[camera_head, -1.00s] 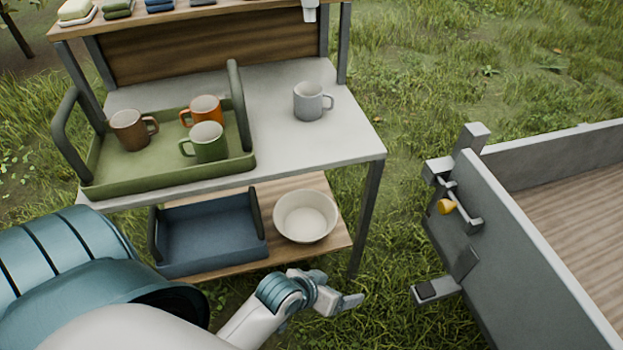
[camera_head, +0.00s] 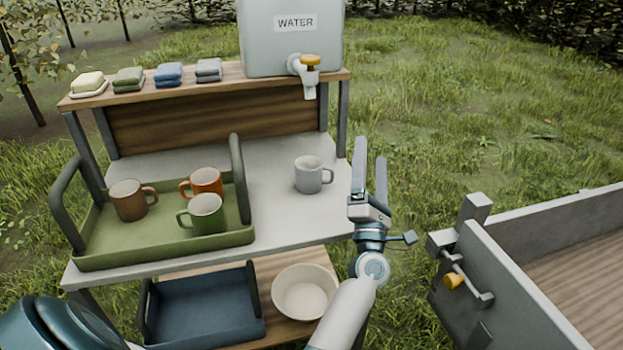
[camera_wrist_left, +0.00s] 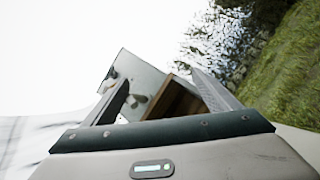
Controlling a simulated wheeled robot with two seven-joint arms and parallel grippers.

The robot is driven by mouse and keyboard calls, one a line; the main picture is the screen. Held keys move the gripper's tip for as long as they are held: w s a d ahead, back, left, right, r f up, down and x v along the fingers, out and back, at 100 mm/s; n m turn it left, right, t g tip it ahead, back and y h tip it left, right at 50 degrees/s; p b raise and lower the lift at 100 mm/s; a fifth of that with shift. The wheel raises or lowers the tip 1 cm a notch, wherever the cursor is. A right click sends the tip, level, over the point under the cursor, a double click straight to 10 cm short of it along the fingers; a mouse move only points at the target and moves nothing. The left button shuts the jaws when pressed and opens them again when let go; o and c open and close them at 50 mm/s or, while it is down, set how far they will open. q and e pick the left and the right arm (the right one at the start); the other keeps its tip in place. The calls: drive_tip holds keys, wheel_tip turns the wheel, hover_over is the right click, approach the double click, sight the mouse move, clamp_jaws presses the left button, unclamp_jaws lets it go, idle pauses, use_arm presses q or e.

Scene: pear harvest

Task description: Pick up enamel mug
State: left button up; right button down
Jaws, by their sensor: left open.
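A grey mug (camera_head: 308,175) stands upright on the right part of the pale table top (camera_head: 275,215), its handle to the right. Brown (camera_head: 129,200), orange (camera_head: 206,183) and green (camera_head: 206,214) mugs stand in a green tray (camera_head: 165,248) to its left. I cannot tell which one is enamel. My left gripper (camera_head: 371,152) is open and empty, right of the grey mug and apart from it, fingers pointing up in the picture. In the left wrist view its fingers (camera_wrist_left: 163,82) are spread with no mug visible between them. My right gripper is not in view.
A water tank (camera_head: 270,40) with a tap (camera_head: 308,75) stands on the upper shelf beside folded cloths (camera_head: 168,76). A blue tray (camera_head: 205,310) and a cream bowl (camera_head: 305,292) sit on the lower shelf. A grey cart (camera_head: 520,290) is at right.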

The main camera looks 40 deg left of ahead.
use_arm(q)
drive_tip(key=a+f+n+g+y, duration=0.1)
drive_tip(key=a+n+g, duration=0.3)
drive_tip(key=n+g, duration=0.5)
drive_tip(key=a+f+n+g+y, duration=0.2)
drive_tip(key=a+n+g+y, duration=0.2)
drive_tip(key=n+g, duration=0.5)
drive_tip(key=n, duration=0.4)
drive_tip(key=shift+w+a+f, duration=0.15)
drive_tip(key=shift+w+a, duration=0.05)
drive_tip(key=shift+a, duration=0.15)
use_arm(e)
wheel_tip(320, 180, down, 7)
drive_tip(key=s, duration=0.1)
use_arm(q)
drive_tip(key=b, duration=0.2)
approach(319, 177)
drive_tip(key=x, duration=0.3)
drive_tip(key=shift+w+a+f, duration=0.1)
drive_tip(key=shift+a+f, duration=0.2)
drive_tip(key=shift+a, duration=0.05)
drive_tip(key=shift+a+r, duration=0.1)
drive_tip(key=shift+r, duration=0.2)
drive_tip(key=shift+p+x, duration=0.45)
drive_tip(key=shift+x, duration=0.45)
drive_tip(key=shift+f, duration=0.15)
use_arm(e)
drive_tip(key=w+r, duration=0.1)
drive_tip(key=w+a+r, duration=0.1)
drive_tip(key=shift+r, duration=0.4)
